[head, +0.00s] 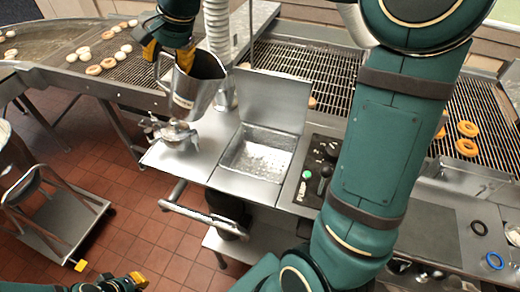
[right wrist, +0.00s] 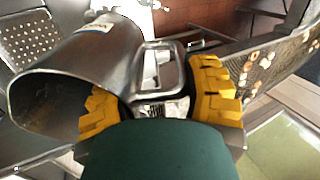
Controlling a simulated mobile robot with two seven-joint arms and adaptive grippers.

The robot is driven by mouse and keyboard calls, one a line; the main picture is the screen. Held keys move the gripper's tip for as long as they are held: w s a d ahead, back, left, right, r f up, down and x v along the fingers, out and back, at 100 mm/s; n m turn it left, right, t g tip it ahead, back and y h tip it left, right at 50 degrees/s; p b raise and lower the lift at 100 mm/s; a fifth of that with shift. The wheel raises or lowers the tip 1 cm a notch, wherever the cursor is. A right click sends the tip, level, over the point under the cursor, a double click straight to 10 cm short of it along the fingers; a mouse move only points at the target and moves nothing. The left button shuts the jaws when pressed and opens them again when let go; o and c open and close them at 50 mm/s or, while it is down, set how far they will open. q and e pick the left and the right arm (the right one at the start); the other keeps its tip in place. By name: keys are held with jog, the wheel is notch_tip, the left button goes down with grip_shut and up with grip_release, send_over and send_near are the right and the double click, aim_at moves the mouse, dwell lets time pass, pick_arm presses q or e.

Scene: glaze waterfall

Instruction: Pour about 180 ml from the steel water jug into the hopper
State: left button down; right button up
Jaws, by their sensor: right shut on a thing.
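The steel water jug (head: 193,92) is up in the air in the head view, left of the hopper. It is tilted, its mouth towards the upper right. My right gripper (head: 168,50) is shut on the jug's handle (right wrist: 168,68); in the right wrist view the yellow fingers (right wrist: 158,102) stand either side of it. The jug's wide dark mouth (right wrist: 45,103) faces left there. No water stream shows. The hopper (head: 262,150) looks like an open square steel basin with a raised lid (head: 272,98). My left gripper (head: 138,280) is at the bottom edge, mostly cut off, far from both.
A metal fitting (head: 174,133) stands on the worktop below the jug. A ribbed white hose (head: 218,30) rises behind the jug. A control panel (head: 318,172) with knobs is right of the hopper. Conveyors carry doughnuts (head: 467,129). A cart (head: 62,225) stands lower left.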

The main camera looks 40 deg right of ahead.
aim_at(159, 65)
jog(key=shift+w+a+f, duration=0.1)
jog(key=shift+w+a, duration=0.1)
jog(key=shift+w, duration=0.15)
jog(key=shift+w+a+g+h, duration=0.2)
jog(key=shift+w+g+h, duration=0.4)
jog(key=shift+g, duration=0.4)
jog(key=shift+w+a+f+g+h, duration=0.1)
jog(key=shift+w+f+g+h, duration=0.25)
jog(key=shift+f+g+h, duration=0.45)
jog(key=shift+r, duration=0.1)
